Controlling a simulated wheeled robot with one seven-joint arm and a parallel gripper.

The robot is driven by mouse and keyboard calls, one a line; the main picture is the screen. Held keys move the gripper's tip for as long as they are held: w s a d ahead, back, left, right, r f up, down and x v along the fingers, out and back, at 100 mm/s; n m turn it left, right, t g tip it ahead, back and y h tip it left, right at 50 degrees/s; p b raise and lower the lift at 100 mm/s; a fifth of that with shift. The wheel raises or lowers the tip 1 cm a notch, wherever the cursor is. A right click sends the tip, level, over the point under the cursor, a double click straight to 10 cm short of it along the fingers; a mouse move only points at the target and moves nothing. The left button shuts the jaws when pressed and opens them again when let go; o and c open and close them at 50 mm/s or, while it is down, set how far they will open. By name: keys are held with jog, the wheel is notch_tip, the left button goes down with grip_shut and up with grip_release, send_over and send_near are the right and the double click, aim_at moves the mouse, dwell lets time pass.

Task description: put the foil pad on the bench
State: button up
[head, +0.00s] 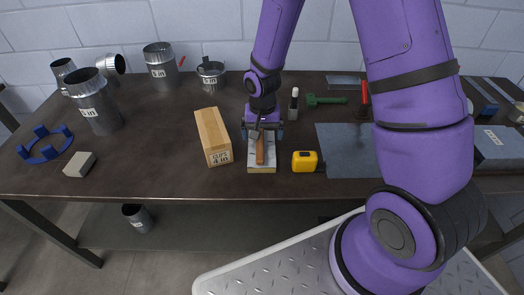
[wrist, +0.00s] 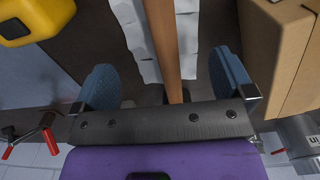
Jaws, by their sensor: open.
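The foil pad (head: 269,167) is a pale silvery block with a yellowish front edge, lying on the dark bench (head: 150,165). In the wrist view its crinkled silver top (wrist: 188,40) shows on both sides of a brown wooden handle (wrist: 163,40). That handle (head: 260,150) lies lengthwise over the pad; I cannot tell what tool it belongs to. My gripper (head: 262,131) is over the pad's far end with its jaws apart. In the wrist view the two blue fingers of my gripper (wrist: 166,85) stand either side of the handle, with visible gaps.
A cardboard box marked clips (head: 213,135) stands close left of the pad. A yellow tape measure (head: 305,161) sits close right, beside a grey sheet (head: 346,150). Metal duct pieces (head: 97,105) and a blue ring (head: 45,146) are at left.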

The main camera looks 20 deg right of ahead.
aim_at(262, 140)
jog(key=shift+w+f, duration=0.15)
jog(key=shift+f, duration=1.55)
jog(key=shift+w+f, duration=0.1)
jog(key=shift+f, duration=1.6)
jog(key=c, duration=0.7)
jog(key=shift+o, duration=0.2)
jog(key=shift+r, duration=0.2)
